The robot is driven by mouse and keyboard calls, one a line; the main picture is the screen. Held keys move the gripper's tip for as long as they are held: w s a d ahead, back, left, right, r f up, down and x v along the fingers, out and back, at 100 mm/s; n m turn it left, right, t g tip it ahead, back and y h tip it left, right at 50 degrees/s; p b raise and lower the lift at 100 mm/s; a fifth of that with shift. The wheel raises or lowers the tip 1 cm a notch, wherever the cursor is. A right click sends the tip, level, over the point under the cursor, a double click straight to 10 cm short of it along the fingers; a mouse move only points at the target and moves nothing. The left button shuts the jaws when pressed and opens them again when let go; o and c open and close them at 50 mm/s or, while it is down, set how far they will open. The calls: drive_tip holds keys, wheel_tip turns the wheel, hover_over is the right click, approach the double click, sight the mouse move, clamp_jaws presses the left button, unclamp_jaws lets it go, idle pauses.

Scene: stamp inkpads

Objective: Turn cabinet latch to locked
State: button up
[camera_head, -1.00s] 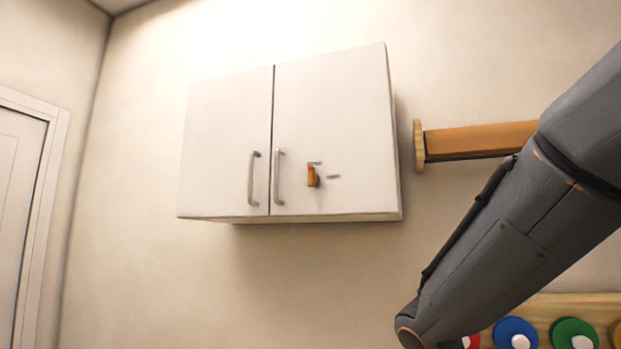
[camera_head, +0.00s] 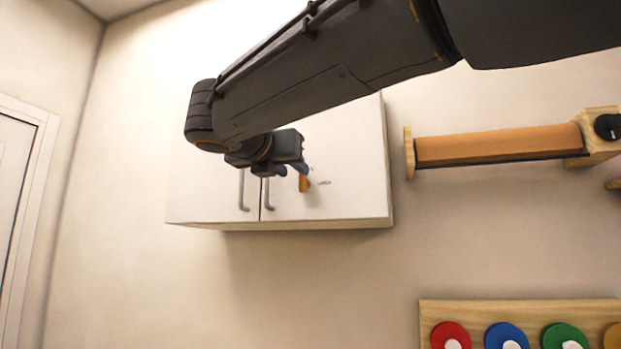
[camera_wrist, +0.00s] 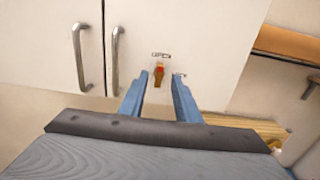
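The white wall cabinet (camera_head: 345,170) has two doors with grey bar handles. The orange latch (camera_head: 304,184) is on the right door, to the right of the handles, and points upright along the door. In the wrist view the latch (camera_wrist: 159,75) shows between and beyond the fingertips, with small labels above it and to its right. My gripper (camera_head: 292,170) is in front of the right door, near the latch. In the wrist view its two blue fingers (camera_wrist: 161,88) are apart with nothing between them. I cannot tell whether a finger touches the latch.
The door handles (camera_wrist: 116,60) stand out just left of my fingers. A wooden wall fixture with an orange roller (camera_head: 500,146) is to the right. A wooden board (camera_head: 440,312) with several coloured discs is at the lower right.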

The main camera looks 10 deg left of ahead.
sight(301, 176)
drive_tip(key=w, duration=0.2)
drive_tip(key=w+p, duration=0.1)
drive_tip(key=w, duration=0.2)
drive_tip(key=shift+d, duration=0.2)
drive_tip(key=shift+s, duration=0.1)
clamp_jaws()
